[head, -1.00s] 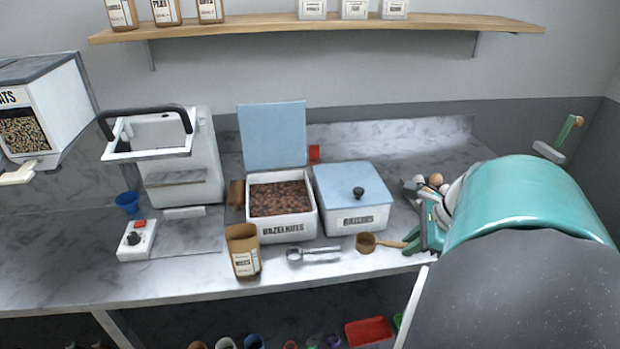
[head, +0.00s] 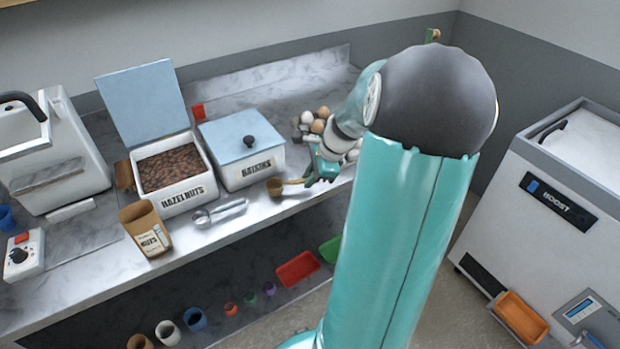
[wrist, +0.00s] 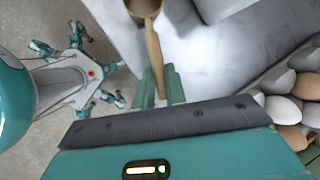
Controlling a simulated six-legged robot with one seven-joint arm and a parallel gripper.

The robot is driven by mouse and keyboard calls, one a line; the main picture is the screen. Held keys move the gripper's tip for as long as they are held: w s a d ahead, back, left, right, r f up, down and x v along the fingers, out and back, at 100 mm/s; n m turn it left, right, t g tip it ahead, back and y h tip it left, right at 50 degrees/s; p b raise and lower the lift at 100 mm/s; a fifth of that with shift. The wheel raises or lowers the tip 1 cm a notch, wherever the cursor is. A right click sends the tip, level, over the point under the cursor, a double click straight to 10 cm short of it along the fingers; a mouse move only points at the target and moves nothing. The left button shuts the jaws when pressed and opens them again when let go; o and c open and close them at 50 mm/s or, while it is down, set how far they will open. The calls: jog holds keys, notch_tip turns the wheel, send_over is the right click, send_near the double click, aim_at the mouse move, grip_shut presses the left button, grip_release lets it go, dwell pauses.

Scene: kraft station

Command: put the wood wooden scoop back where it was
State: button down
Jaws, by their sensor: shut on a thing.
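The wooden scoop (head: 275,187) is a small brown cup with a light handle. It is in front of the raisins bin, near the counter's front edge. My gripper (head: 309,178) is to its right, shut on the handle end. In the wrist view the handle (wrist: 153,48) runs down between the green fingers of my gripper (wrist: 160,88), and the cup (wrist: 143,7) is cut by the top edge. I cannot tell whether the scoop touches the counter.
The hazelnuts bin (head: 187,194) is open; the raisins bin (head: 252,172) is lidded. Eggs (wrist: 282,108) are close beside my gripper. Coloured containers, including a red one (head: 297,268), are below.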

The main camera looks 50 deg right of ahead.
jog(key=shift+f, duration=0.4)
jog(key=c, duration=1.4)
grip_release()
jog(key=shift+f, duration=0.1)
jog(key=shift+c, duration=0.2)
jog(key=v, duration=1.2)
